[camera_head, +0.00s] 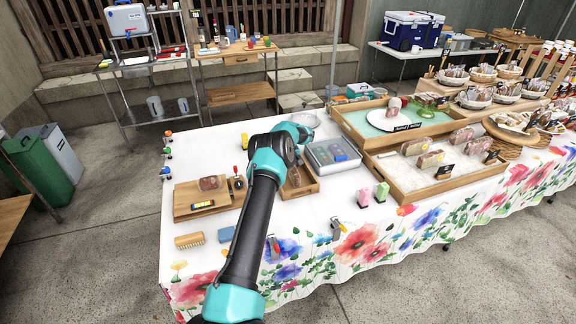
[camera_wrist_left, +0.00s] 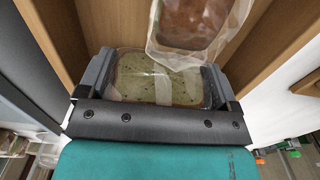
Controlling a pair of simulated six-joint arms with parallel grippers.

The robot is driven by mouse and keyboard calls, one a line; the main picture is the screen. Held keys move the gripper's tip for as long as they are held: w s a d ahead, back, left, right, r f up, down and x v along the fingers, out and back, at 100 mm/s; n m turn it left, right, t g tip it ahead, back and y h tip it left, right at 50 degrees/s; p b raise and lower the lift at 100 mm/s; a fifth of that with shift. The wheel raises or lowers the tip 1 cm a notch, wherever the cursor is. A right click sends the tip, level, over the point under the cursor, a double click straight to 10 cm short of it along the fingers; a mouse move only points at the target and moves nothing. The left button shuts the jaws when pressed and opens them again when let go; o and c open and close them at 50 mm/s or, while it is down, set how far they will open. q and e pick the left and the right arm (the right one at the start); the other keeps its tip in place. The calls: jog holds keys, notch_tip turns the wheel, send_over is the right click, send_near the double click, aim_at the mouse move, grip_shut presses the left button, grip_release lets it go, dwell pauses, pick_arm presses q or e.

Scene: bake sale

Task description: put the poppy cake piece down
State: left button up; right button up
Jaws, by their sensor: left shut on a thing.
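The poppy cake piece (camera_wrist_left: 150,85) shows in the left wrist view as a pale greenish slab with dark specks in a clear wrapper. My left gripper (camera_wrist_left: 158,70) is shut on it, with one finger at each side. Another wrapped piece, brown (camera_wrist_left: 195,22), is just beyond it at the top of that view, partly overlapping it in the picture. In the head view my left arm reaches over the table, and its fingers and the held piece are hidden or too small to tell. My right gripper is not in view.
A wooden board (camera_head: 184,208) with a wrapped piece (camera_head: 211,182) lies at the left of the table (camera_head: 330,255). A brush (camera_head: 189,240) lies at the front left.

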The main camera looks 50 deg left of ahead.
pick_arm(q)
jog(key=o, duration=0.5)
jog(key=shift+f, duration=0.1)
jog(key=shift+c, duration=0.2)
notch_tip(320, 180, up, 12)
jog(key=shift+r, duration=0.15)
dwell(0.4)
